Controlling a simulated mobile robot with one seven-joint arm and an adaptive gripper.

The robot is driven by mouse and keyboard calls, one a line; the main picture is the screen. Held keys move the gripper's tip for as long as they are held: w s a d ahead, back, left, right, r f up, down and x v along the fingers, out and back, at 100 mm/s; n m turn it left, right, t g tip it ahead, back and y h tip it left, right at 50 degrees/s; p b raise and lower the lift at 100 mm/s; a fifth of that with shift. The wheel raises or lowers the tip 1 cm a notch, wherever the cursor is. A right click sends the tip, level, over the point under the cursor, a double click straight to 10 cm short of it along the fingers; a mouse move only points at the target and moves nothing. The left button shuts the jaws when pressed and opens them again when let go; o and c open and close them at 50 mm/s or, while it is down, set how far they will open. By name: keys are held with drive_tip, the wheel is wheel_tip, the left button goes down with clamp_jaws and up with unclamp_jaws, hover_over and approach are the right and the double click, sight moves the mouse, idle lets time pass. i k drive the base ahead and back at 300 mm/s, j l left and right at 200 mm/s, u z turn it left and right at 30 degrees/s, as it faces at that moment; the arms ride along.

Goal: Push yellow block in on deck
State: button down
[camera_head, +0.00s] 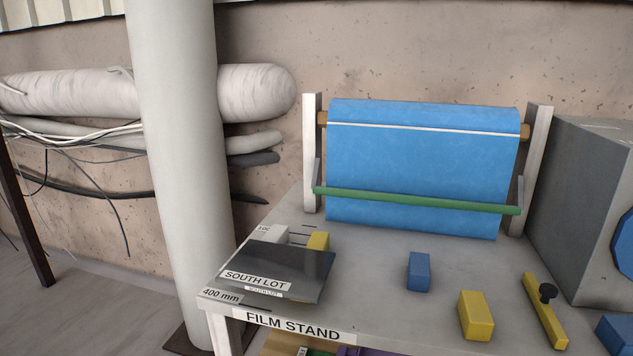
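A yellow block (476,316) stands on the grey top of the film stand, near its front edge and right of centre. A second yellow block (318,241) shows partly behind a dark raised plate labelled SOUTH LOT (300,262); its lower part is hidden. I cannot tell whether it is under or only behind the plate. No surface carries a readable "deck" label. My gripper is not in view.
A blue block (419,271) stands mid-table, and a yellow bar with a black knob (545,308) lies to the right. A blue film sheet (420,155) with a green bar (415,201) hangs behind. A grey machine (585,190) stands right.

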sight(477, 322)
drive_tip(key=z, duration=0.45)
drive_tip(key=i+j+z, duration=0.15)
drive_tip(key=z, duration=0.7)
drive_tip(key=j+z, duration=0.15)
drive_tip(key=z, duration=0.3)
drive_tip(key=i+j+z, duration=0.1)
drive_tip(key=z, duration=0.3)
